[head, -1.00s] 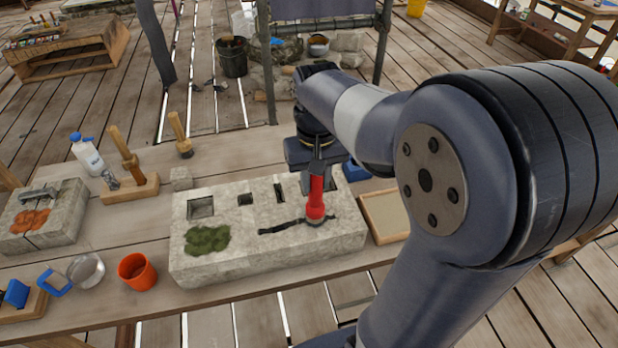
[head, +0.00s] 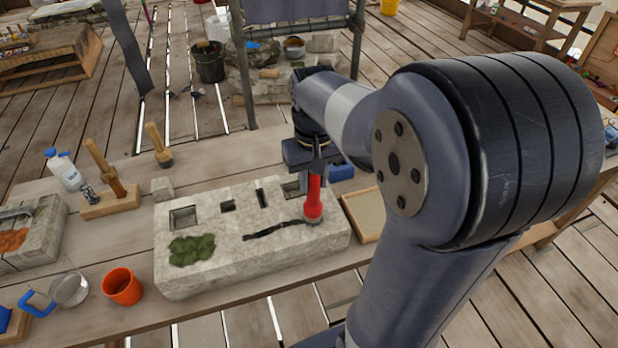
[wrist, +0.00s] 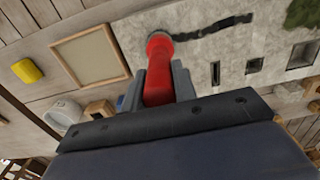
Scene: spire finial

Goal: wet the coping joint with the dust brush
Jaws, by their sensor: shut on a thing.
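A pale coping stone (head: 195,268) lies on the bench, with a dark, wavy joint line (head: 275,230) across its top. My gripper (head: 315,165) is shut on the red dust brush (head: 314,196), which stands roughly upright with its head down at the right end of the dark line. The red brush also shows between my fingers in the wrist view (wrist: 158,82), where the dark joint (wrist: 215,28) starts beside its head. The bristles are mostly hidden, and I cannot tell how firmly they touch the stone.
Green moss (head: 192,249) and several square and slot holes mark the stone's top. An orange cup (head: 122,287), a metal cup (head: 69,289) and a wooden rack (head: 110,203) stand left. A framed tray (head: 366,212) lies close on the right.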

